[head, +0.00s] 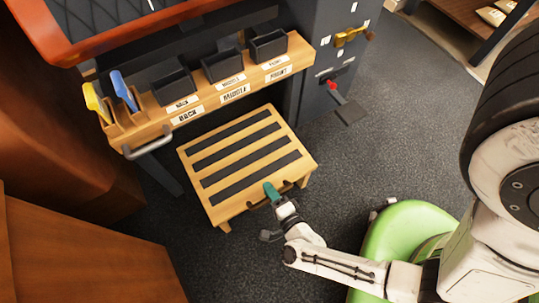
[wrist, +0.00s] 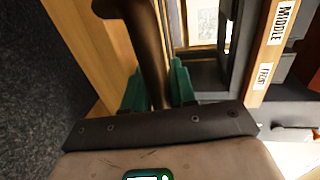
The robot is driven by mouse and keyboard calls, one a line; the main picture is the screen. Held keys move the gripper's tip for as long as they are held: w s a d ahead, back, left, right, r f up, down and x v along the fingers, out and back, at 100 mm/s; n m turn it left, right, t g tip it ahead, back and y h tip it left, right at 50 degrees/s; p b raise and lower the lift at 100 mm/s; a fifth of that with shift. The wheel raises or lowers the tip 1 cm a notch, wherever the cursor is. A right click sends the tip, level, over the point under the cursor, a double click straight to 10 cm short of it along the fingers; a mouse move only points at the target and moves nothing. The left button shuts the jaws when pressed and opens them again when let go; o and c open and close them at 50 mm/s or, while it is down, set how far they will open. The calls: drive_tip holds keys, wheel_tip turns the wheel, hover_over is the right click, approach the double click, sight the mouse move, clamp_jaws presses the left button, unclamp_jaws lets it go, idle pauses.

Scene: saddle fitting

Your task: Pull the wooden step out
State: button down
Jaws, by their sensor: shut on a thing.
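The wooden step (head: 236,209) is low, with dark grip strips across its top. It stands on the floor in front of the counter, its back end close to or under the shelf. A dark handle (wrist: 148,45) runs along its front edge. My gripper (head: 271,192) has teal fingers and is at that front edge. In the wrist view my gripper (wrist: 158,88) has one finger on each side of the handle and is shut on it. The fingers hide the middle of the handle in the head view.
A wooden shelf (head: 152,133) with labelled black bins and a metal rail overhangs behind the step. A dark cabinet (head: 318,95) with a red-knobbed lever stands to the right. Brown wooden furniture (head: 75,250) fills the lower left. Grey carpet is open right of the step.

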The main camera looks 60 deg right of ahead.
drive_tip(key=c, duration=1.3)
unclamp_jaws()
drive_tip(key=p+v, duration=0.2)
drive_tip(key=v, duration=0.9)
drive_tip(key=shift+f, duration=0.1)
